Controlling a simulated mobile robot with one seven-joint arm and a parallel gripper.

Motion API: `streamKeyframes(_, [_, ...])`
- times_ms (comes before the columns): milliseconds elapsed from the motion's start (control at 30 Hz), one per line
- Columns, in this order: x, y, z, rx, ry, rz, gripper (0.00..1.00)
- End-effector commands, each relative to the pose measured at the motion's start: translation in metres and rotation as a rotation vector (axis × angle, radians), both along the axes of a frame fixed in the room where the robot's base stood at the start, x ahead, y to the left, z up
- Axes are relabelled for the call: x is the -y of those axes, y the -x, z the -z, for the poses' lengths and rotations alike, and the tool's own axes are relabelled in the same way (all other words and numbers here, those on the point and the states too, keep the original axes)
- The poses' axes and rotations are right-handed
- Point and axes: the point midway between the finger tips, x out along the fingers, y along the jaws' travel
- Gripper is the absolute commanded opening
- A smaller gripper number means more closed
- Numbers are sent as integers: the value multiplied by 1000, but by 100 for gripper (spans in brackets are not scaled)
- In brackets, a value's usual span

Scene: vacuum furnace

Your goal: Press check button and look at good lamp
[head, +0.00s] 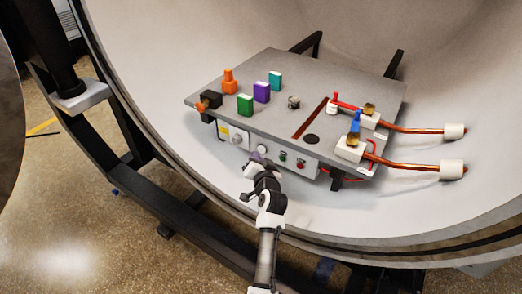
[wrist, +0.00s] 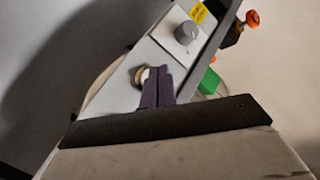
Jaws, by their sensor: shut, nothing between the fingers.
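My gripper (head: 256,157) is shut and empty at the front panel (head: 226,131) of the grey bench. In the wrist view its purple fingers (wrist: 158,88) are together, in front of a pale round button (wrist: 144,75) with a metal ring, partly hiding it. I cannot tell whether they touch it. In the head view the pale button (head: 262,149) is just right of the fingertips. A small green lamp or button (head: 283,156) and a red one (head: 300,165) are further right on the panel. The green one looks dark; I cannot read any labels.
A grey knob (wrist: 187,33) and yellow label (wrist: 198,13) are beside the button. On the bench top (head: 325,80) stand orange (head: 229,82), green (head: 245,105), purple (head: 262,92) and teal (head: 275,80) pieces. Copper rods (head: 410,165) with white ends are at right. The curved furnace wall surrounds the bench.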

Motion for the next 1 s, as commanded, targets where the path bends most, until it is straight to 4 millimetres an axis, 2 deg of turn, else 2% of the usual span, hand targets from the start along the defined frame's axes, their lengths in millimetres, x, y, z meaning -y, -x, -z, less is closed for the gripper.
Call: streamKeyframes(1000, [7,-10,0,0,0,0,0])
